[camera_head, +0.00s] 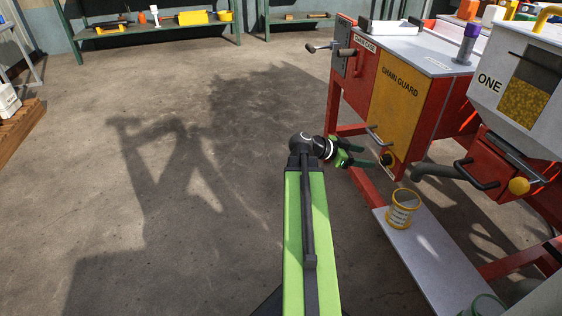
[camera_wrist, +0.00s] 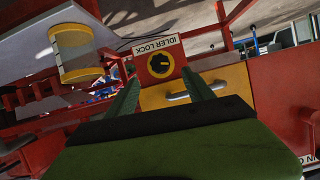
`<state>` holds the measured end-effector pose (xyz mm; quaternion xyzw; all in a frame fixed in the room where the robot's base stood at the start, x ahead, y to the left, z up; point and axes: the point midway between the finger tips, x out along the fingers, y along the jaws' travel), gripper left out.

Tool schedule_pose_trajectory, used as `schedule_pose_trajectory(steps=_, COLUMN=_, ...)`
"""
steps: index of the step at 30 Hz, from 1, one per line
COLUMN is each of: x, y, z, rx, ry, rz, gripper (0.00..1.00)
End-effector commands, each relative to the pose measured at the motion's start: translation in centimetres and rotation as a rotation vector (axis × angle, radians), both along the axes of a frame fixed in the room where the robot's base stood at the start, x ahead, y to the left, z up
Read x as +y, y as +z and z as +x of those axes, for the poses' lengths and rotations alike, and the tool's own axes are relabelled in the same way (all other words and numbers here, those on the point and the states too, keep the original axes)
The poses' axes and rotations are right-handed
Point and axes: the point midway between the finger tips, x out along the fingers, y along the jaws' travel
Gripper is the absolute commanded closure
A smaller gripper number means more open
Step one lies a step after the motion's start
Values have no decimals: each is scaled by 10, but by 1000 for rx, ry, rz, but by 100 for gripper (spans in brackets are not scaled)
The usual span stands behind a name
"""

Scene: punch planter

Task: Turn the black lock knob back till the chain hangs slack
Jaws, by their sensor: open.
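The black lock knob (camera_wrist: 160,65) shows in the wrist view with a yellow pointer mark on its face, on a yellow plate beside an upside-down "IDLER LOCK" label (camera_wrist: 156,45). In the head view the knob (camera_head: 387,159) sits low on the red machine, below the yellow chain guard (camera_head: 395,92). My gripper (camera_wrist: 162,79) is open, its two green fingers pointing at the knob, one to each side in the picture. In the head view my gripper (camera_head: 366,158) is just left of the knob; contact cannot be told. The chain is not visible.
A metal handle (camera_wrist: 192,97) is beside the knob in the wrist view. A yellow-banded bucket (camera_head: 403,208) stands on a pale board (camera_head: 425,250) below. A grey hopper marked "ONE" (camera_head: 490,82) is at right.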

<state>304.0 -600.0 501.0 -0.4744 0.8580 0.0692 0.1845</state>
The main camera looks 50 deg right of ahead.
Motion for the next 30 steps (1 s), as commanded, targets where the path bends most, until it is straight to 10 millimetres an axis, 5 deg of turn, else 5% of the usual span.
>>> schedule_pose_trajectory(steps=11, x=70, y=38, z=43, rx=1, ry=4, rz=1, gripper=39)
schedule_pose_trajectory(steps=30, x=169, y=-2, z=143, rx=160, ry=367, rz=421, gripper=39)
